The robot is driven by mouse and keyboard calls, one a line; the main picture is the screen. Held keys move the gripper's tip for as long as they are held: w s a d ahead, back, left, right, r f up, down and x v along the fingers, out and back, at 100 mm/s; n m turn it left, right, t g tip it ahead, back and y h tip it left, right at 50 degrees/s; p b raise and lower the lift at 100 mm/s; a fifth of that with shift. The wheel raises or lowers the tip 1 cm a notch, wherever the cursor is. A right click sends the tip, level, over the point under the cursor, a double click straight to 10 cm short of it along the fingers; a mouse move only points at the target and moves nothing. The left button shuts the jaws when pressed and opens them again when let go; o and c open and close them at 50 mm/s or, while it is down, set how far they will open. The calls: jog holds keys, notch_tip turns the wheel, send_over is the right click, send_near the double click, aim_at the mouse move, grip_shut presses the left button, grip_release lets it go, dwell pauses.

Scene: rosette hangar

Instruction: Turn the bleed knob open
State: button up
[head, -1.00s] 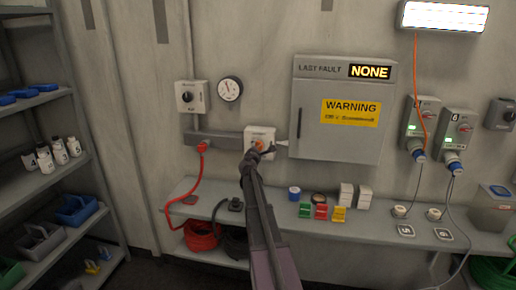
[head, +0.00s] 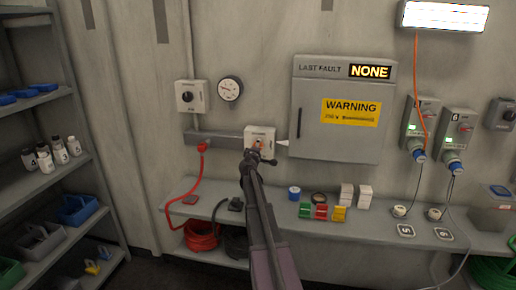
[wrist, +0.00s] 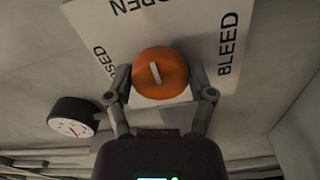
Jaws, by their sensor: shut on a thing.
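The bleed knob (wrist: 162,72) is round and orange with a white pointer bar. It sits on a white plate (wrist: 105,32) lettered OPEN, BLEED and a partly covered word ending in "SED". In the wrist view the bar points toward the top, slightly left, roughly toward OPEN. My gripper (wrist: 162,88) is shut on the knob, one finger on each side. In the head view the plate (head: 262,132) is on the wall left of the grey cabinet, and my gripper (head: 258,156) largely covers the knob.
A round gauge (head: 229,89) hangs up and left of the plate; it also shows in the wrist view (wrist: 74,121). A grey cabinet (head: 340,140) is close on the right. A red plug and cable (head: 202,147) hang at left. A shelf (head: 380,228) with small items runs below.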

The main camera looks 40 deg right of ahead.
jog(key=shift+w, duration=0.1)
dwell(0.3)
jog(key=o, duration=1.1)
jog(key=shift+d, duration=0.1)
jog(key=v, duration=1.2)
jog(key=s+a+f+m+g+y, duration=0.2)
jog(key=s+a+f+g+y, duration=0.2)
jog(key=a, duration=1)
jog(key=s+a+f+m+g+y, duration=0.2)
jog(key=s+a+f+y, duration=0.3)
jog(key=s+a+f, duration=0.3)
jog(key=s+a+f+m+g+y, duration=0.1)
jog(key=s+a+f+g+y, duration=0.3)
jog(key=s+a, duration=0.6)
jog(key=a+f+g, duration=0.1)
jog(key=a+f, duration=0.1)
jog(key=a, duration=0.8)
jog(key=shift+s+a+f+m+g+y, duration=0.15)
jog(key=shift+s+f+m+g+y, duration=0.15)
jog(key=shift+s+m+y, duration=0.1)
